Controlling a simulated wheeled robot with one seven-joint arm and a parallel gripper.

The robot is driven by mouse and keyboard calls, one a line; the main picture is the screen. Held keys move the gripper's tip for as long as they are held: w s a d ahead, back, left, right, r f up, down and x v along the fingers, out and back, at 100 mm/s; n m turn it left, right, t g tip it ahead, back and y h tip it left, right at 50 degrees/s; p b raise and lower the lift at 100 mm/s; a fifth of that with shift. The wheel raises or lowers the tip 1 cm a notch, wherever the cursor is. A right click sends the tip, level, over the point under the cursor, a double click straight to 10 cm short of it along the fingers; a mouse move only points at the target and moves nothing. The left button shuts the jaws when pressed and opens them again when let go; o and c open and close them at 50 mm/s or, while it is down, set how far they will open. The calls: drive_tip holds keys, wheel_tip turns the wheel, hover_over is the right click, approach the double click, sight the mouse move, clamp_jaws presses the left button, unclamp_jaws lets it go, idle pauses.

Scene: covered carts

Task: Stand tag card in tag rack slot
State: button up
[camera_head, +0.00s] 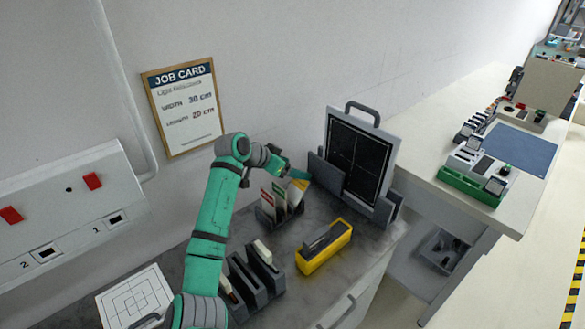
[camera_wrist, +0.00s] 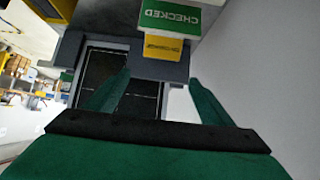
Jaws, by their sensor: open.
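The dark tag rack (camera_head: 266,219) stands on the grey cart top, behind the yellow block. It holds a red-and-white card (camera_head: 267,201) and a green-topped card (camera_head: 280,192). A yellow-topped tag card (camera_head: 300,186) is at its right end, close to my gripper (camera_head: 303,176). In the wrist view, my gripper (camera_wrist: 156,88) is open, with two green fingers apart. The yellow card (camera_wrist: 162,47) and green "CHECKED" card (camera_wrist: 172,18) are just beyond the fingertips. The yellow card's lower end is hidden, so I cannot tell how deep it sits.
A black gridded panel (camera_head: 357,160) stands in a grey holder right of the rack. A yellow holder (camera_head: 324,250) and dark slotted stand (camera_head: 249,280) are in front. A white grid sheet (camera_head: 132,299) lies left. The wall is close behind.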

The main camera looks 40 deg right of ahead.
drive_tip(key=v, duration=1)
drive_tip(key=shift+a+r, duration=0.2)
drive_tip(key=shift+a, duration=0.05)
idle(0.4)
